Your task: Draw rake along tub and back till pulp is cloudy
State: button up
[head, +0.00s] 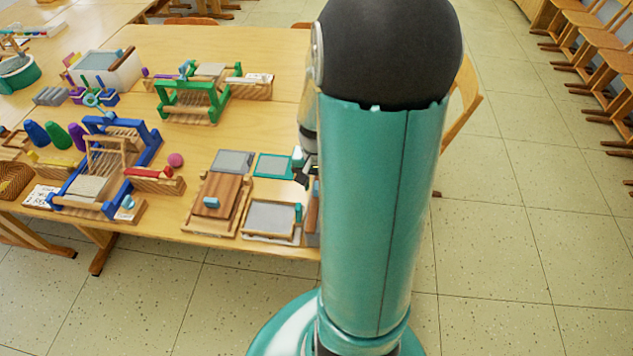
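My gripper (303,172) is over the right part of the table, mostly hidden behind my teal arm. Its dark fingertips show near a teal-rimmed grey screen (273,166); I cannot tell whether they are open or hold anything. A white tub (128,76) with a grey surface stands at the back left, far from my gripper. A brown bar (122,57) lies along its right rim. A shallow wood-framed tray (270,220) with a pale grey inside sits at the front edge, with a small teal piece at its right. I cannot make out a rake for certain.
A wooden press board (215,201) with a blue knob lies left of the tray. A blue loom (112,165), a green loom (193,98) and yarn cones (57,135) crowd the left. Chairs (600,50) line the right; the floor between is clear.

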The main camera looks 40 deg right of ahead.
grip_shut()
jog(key=shift+s+d, duration=0.1)
dwell(0.3)
